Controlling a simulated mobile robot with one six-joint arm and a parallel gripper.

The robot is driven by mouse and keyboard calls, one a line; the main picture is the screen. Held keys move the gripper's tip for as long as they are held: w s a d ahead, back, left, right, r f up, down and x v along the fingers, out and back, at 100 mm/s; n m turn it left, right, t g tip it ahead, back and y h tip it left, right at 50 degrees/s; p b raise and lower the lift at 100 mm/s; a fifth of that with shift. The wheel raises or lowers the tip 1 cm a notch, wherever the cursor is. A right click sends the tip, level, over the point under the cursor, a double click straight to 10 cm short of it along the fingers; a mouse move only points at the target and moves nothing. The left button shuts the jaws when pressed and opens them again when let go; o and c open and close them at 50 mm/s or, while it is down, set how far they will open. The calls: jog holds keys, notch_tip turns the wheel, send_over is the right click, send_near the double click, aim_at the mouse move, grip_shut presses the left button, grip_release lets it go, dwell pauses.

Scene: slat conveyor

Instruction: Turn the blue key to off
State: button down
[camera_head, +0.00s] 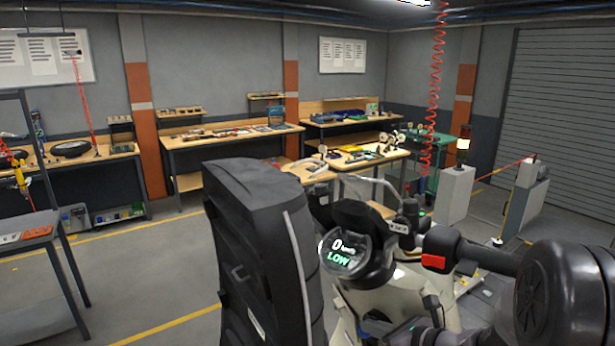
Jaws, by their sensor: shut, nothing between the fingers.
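The scooter's round display (345,252) shows "0 km/h" and "LOW" in lit characters. It sits in the dark handlebar head above a pale front body (408,290). A dark handlebar (475,255) with a red switch (434,262) reaches to the right. I cannot make out the blue key or its lock, so its position cannot be told. My gripper is not recognisable in this view.
A large black upright piece (262,255) stands left of the display, close to it. A bulky dark rounded part (560,295) fills the lower right. Workbenches (230,132) line the back wall. Open grey floor (150,270) lies left.

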jog(key=shift+s+a+f+b, duration=0.1)
jog(key=shift+s+f+b, duration=0.1)
jog(key=shift+f+b, duration=0.25)
jog(key=shift+s+f+b, duration=0.2)
jog(key=shift+f+b, duration=0.1)
jog(key=shift+f, duration=0.15)
dwell(0.9)
jog(key=w+r+p+v, duration=0.1)
jog(key=p+v, duration=0.2)
jog(key=v, duration=0.5)
jog(key=shift+r+p, duration=0.2)
jog(key=shift+p, duration=0.1)
dwell(0.4)
jog(key=shift+s, duration=0.1)
